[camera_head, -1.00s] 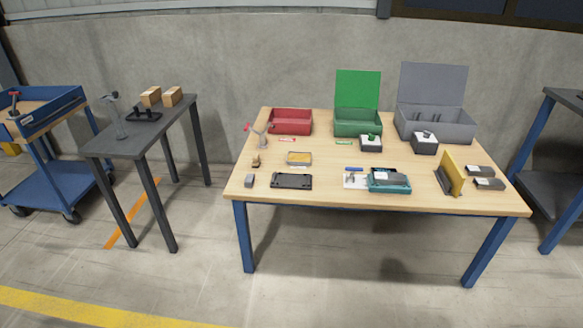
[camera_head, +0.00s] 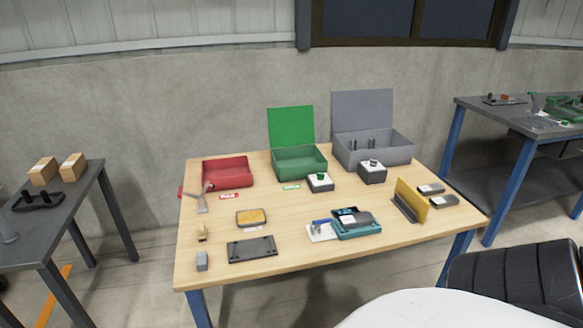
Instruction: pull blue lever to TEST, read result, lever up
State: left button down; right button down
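A teal test device (camera_head: 358,230) sits near the front edge of the wooden table, right of centre. A grey block shape lies on its top, and a small dark panel with light-blue marks (camera_head: 347,212) shows at its back. A small blue part (camera_head: 321,222), which may be the lever, is at the device's left side, above a white sheet (camera_head: 319,232). It is too small to tell its position, and no TEST label or result can be read. Neither of my grippers is in view.
On the table stand a red bin (camera_head: 228,173), an open green box (camera_head: 300,163), an open grey box (camera_head: 373,150), a yellow upright plate (camera_head: 411,200) and a black tray (camera_head: 251,249). Dark side tables flank the table.

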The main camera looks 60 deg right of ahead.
aim_at(318, 223)
jog(key=z, duration=0.6)
jog(key=i, duration=1.05)
jog(key=z, duration=0.9)
